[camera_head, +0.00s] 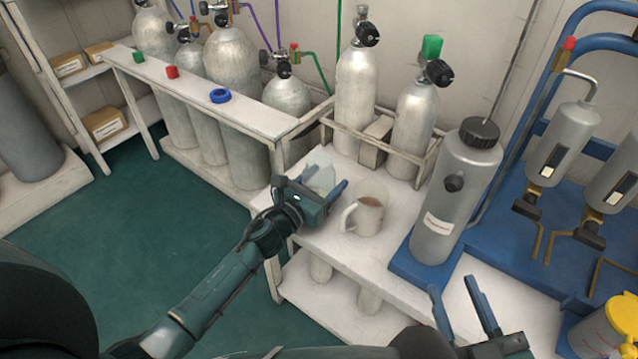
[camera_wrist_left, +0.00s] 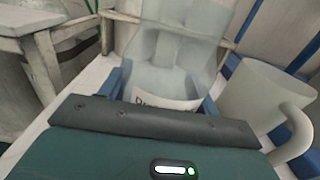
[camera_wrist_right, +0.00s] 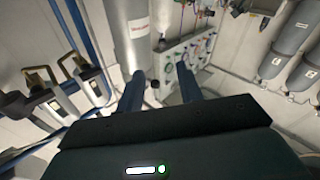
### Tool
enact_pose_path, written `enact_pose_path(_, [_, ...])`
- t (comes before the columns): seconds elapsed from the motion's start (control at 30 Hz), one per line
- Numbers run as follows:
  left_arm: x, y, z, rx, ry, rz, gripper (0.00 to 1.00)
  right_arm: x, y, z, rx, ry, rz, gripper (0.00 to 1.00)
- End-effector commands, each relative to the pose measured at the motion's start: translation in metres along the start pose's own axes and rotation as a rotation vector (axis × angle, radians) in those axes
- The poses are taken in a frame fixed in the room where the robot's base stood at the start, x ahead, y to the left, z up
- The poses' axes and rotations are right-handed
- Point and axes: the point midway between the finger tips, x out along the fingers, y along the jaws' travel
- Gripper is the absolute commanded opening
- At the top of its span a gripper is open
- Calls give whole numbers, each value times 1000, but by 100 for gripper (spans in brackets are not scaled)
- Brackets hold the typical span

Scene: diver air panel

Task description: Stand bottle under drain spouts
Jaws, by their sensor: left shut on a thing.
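A clear, translucent bottle (camera_head: 322,176) is at the left end of the white bench. It fills the middle of the left wrist view (camera_wrist_left: 175,50), with a white label low on its side. My left gripper (camera_head: 310,187) is shut on it; I cannot tell whether its base touches the bench. The brass drain spouts (camera_head: 538,240) hang below grey filter housings (camera_head: 570,145) over a blue tray at the right. My right gripper (camera_head: 458,300) is open and empty near the front of the bench, its fingers apart in the right wrist view (camera_wrist_right: 160,92).
A white mug (camera_head: 364,212) stands just right of the bottle. A tall grey cylinder with a black cap (camera_head: 455,190) stands on a blue base between mug and spouts. Gas cylinders (camera_head: 355,100) stand behind a rail. A yellow-lidded container (camera_head: 618,318) is at bottom right.

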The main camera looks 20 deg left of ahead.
Motion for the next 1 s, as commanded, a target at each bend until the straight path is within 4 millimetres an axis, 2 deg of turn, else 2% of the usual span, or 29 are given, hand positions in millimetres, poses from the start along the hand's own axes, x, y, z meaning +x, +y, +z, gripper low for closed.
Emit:
enact_pose_path(0.03, [0, 0, 0, 0, 0, 0, 53, 0, 0, 0, -1, 0, 1, 36])
enact_pose_path(0.27, [0, 0, 0, 1, -1, 0, 34, 0, 1, 0, -2, 0, 2, 36])
enact_pose_path(0.67, [0, 0, 7, 2, -1, -1, 34, 2, 3, -3, 6, -10, 10, 36])
enact_pose_path(1.0, [0, 0, 36, 3, -2, -1, 34, 1, 12, -3, 42, -128, 27, 36])
